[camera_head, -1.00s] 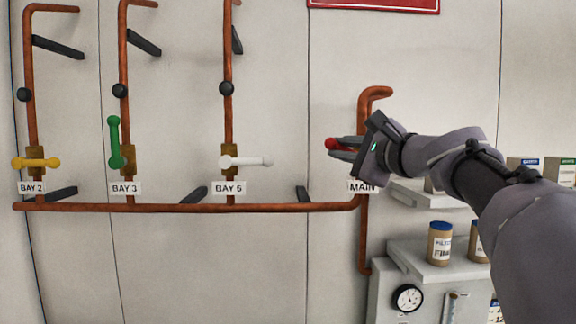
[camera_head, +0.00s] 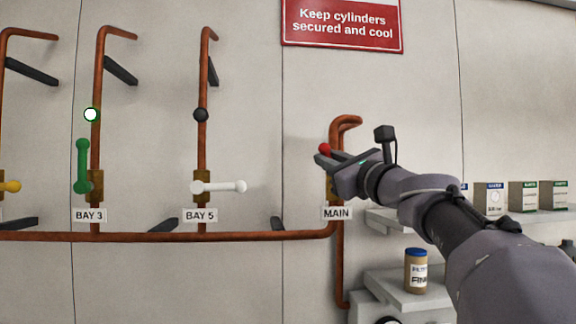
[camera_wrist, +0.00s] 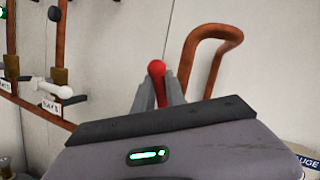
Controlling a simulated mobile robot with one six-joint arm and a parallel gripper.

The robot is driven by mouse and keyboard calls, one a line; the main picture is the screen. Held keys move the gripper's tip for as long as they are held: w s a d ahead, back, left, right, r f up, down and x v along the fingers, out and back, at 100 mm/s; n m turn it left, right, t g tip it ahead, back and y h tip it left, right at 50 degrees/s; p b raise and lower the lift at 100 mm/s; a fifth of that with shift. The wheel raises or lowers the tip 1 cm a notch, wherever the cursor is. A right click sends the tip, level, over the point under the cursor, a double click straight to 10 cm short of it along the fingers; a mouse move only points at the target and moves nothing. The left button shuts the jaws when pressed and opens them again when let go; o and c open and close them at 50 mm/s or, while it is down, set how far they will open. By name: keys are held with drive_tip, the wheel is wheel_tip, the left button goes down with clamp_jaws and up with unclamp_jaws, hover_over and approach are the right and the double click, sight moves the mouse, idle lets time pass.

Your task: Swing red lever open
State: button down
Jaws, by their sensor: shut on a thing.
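The red lever (camera_head: 325,148) is on the copper pipe above the MAIN label (camera_head: 337,213). Its red round end sticks out at the upper left of my gripper (camera_head: 328,157); the rest is mostly hidden behind the fingers. In the wrist view the red lever (camera_wrist: 156,68) stands between the two grey fingers of my gripper (camera_wrist: 160,88), which is shut on it. The lever appears tilted up to the left, steeper than level. Its pivot is hidden by my gripper.
The green lever (camera_head: 83,165) at BAY 3 is upright, with a lit ball (camera_head: 90,114) above. The white lever (camera_head: 218,187) at BAY 5 lies level. The yellow lever (camera_head: 10,186) is partly cut off. A shelf with a jar (camera_head: 416,270) stands below my arm.

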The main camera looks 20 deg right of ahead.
drive_tip(key=shift+s+r, duration=0.15)
drive_tip(key=shift+r, duration=0.25)
drive_tip(key=c, duration=1.4)
unclamp_jaws()
drive_tip(key=shift+w+m, duration=0.2)
drive_tip(key=shift+m, duration=0.1)
drive_tip(key=shift+a+f, duration=0.15)
drive_tip(key=shift+f, duration=0.25)
